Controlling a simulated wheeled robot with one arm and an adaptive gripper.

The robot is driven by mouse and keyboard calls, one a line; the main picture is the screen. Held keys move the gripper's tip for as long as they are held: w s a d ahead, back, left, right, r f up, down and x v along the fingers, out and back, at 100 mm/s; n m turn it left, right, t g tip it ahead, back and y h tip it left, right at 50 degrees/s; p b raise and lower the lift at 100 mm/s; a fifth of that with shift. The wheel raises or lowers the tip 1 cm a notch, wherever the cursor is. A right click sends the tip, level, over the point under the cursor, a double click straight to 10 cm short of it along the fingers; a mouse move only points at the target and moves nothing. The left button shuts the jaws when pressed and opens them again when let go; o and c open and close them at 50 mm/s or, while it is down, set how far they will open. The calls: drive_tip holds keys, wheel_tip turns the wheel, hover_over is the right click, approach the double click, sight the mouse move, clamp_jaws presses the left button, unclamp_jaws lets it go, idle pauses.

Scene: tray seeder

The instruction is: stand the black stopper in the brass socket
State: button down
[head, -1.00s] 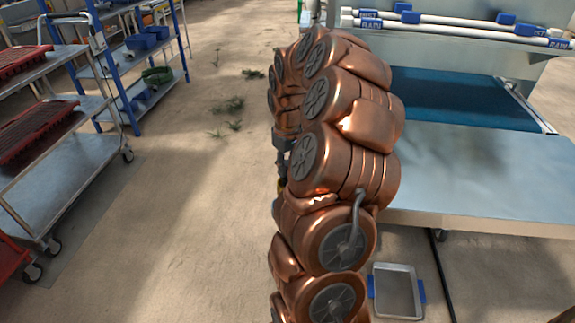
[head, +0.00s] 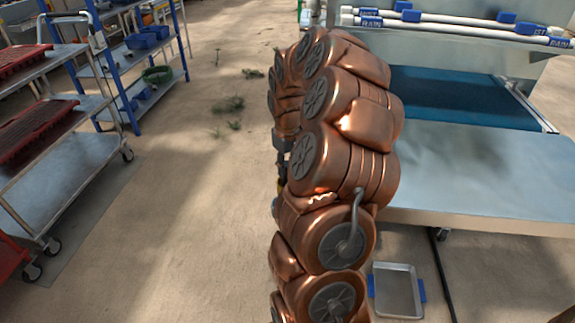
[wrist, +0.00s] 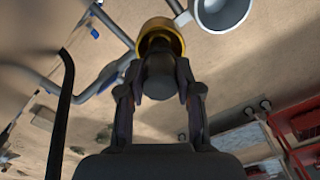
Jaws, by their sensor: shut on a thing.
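My gripper (wrist: 160,84) is shut on the black stopper (wrist: 158,74) in the wrist view, with one dark finger on each side of it. The brass socket (wrist: 160,30) shows as a yellow ring just beyond the stopper's far end. The two line up and overlap in this view, and I cannot tell whether the stopper is inside the socket or only in front of it. In the head view my copper arm hides most of the gripper.
A pale cup (wrist: 222,12) is close to the socket's right in the wrist view. In the head view a cart with red trays (head: 35,130) and a blue shelf rack (head: 128,90) stand left. A machine table (head: 480,175) is right. Open floor lies between.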

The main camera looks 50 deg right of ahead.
drive_tip(key=shift+f, duration=0.4)
drive_tip(key=c, duration=1.1)
unclamp_jaws()
drive_tip(key=shift+o, duration=0.2)
drive_tip(key=shift+r, duration=0.1)
drive_tip(key=shift+r+p, duration=1.9)
drive_tip(key=shift+r, duration=3.55)
